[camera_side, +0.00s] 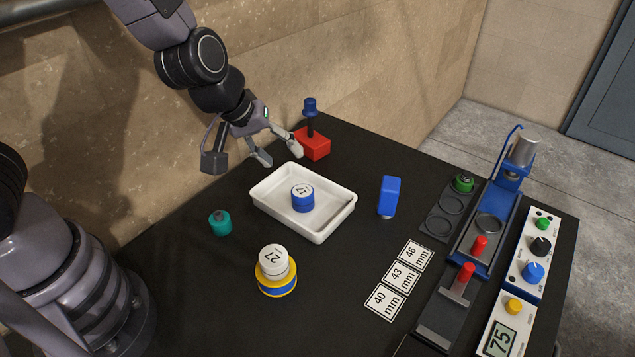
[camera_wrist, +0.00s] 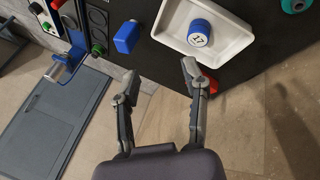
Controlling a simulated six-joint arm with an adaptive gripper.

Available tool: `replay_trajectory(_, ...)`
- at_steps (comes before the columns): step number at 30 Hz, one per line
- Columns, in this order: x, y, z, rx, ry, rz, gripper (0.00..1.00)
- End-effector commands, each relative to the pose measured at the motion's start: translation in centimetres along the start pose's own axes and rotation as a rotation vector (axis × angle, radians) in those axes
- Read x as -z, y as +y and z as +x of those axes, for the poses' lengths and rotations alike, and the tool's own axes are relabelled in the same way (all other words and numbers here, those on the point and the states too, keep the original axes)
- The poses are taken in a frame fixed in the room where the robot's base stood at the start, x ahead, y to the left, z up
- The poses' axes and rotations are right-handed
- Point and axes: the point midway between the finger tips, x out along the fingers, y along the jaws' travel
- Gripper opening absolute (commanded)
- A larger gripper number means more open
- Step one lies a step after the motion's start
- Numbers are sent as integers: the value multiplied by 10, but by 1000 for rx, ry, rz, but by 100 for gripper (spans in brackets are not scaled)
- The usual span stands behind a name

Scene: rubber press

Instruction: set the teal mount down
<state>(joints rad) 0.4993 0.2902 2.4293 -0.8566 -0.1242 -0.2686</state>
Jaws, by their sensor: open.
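The teal mount (camera_side: 220,224) stands upright on the black table, left of the white tray, touching nothing else. In the wrist view only part of the teal mount (camera_wrist: 296,5) shows at the top right corner. My gripper (camera_side: 280,157) is above the table's back edge, behind the white tray and well apart from the teal mount. Its two fingers are spread with nothing between them, as the wrist view (camera_wrist: 158,82) also shows.
The white tray (camera_side: 333,222) holds a blue-and-white piece marked 17 (camera_side: 302,199). A red block with a blue-topped post (camera_side: 314,145) is close to my gripper. A stacked piece marked 27 (camera_side: 275,272), a blue block (camera_side: 389,197), number cards (camera_side: 400,277) and a blue press (camera_side: 490,215) stand further off.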

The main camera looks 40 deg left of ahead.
Motion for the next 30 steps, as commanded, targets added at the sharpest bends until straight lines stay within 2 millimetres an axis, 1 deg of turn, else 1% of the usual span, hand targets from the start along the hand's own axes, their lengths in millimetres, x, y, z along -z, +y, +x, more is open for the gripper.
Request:
replay_trajectory(1,13,5,-31,-59,-16,45,45)
replay_trajectory(2,17,6,-48,-83,-30,86,45)
replay_trajectory(3,22,3,-70,-109,-42,143,45)
replay_trajectory(5,28,-5,-104,-135,-48,233,45)
replay_trajectory(6,30,-14,-125,-139,-45,294,45)
replay_trajectory(8,32,-32,-155,-128,-33,385,45)
replay_trajectory(9,32,-46,-173,-110,-22,442,45)
replay_trajectory(11,31,-68,-197,-70,-2,516,45)
replay_trajectory(12,30,-82,-210,-38,11,557,45)
replay_trajectory(13,28,-93,-219,-12,19,583,45)
replay_trajectory(15,25,-114,-235,46,36,629,45)
replay_trajectory(18,20,-135,-250,109,49,665,45)
replay_trajectory(19,19,-139,-252,122,50,671,45)
replay_trajectory(22,18,-146,-257,144,52,682,45)
replay_trajectory(30,18,-146,-256,144,50,683,45)
